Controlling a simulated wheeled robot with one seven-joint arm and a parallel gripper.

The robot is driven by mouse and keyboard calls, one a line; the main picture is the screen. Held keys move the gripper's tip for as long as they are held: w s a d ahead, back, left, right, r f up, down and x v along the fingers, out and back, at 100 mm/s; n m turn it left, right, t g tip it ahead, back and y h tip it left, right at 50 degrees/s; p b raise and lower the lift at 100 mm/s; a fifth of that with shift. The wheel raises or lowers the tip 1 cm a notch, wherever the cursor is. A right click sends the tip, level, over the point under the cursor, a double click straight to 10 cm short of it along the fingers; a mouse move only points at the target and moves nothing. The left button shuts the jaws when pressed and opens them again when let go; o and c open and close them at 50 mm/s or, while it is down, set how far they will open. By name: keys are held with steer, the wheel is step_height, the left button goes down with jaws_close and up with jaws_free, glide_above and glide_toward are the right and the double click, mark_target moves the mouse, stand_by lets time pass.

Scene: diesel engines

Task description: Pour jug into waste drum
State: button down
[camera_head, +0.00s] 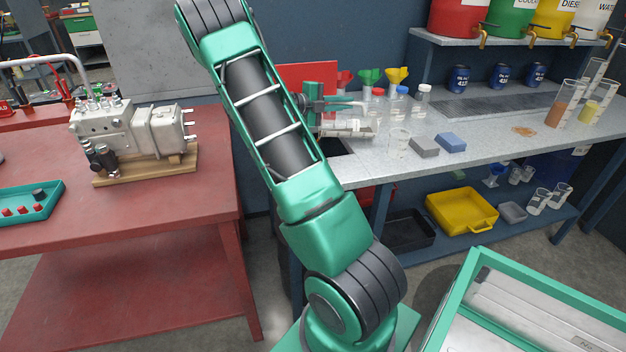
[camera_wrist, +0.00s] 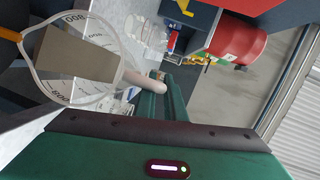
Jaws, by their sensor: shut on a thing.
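My gripper (camera_head: 336,104) is over the left end of the grey bench and is shut on the handle of a clear jug (camera_head: 346,129). In the head view the jug looks tilted well over, nearly on its side. In the wrist view the clear jug (camera_wrist: 105,98) with dark measuring marks is at the left, and my gripper (camera_wrist: 158,88) is beside it. A grey-brown patch shows within its outline; I cannot tell if it is liquid. A red drum (camera_wrist: 238,42) with a pale label stands at the upper right of the wrist view, apart from the jug.
A clear beaker (camera_head: 399,142), a grey block (camera_head: 424,147) and a blue block (camera_head: 451,142) stand right of the jug. Coloured funnels (camera_head: 370,76) and bottles are behind. A yellow tray (camera_head: 461,211) is on the lower shelf. The red table (camera_head: 150,215) is at left.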

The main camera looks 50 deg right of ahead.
steer(key=shift+w+a+f+g+h, duration=0.4)
steer(key=shift+a+f, duration=0.05)
stand_by(1.0)
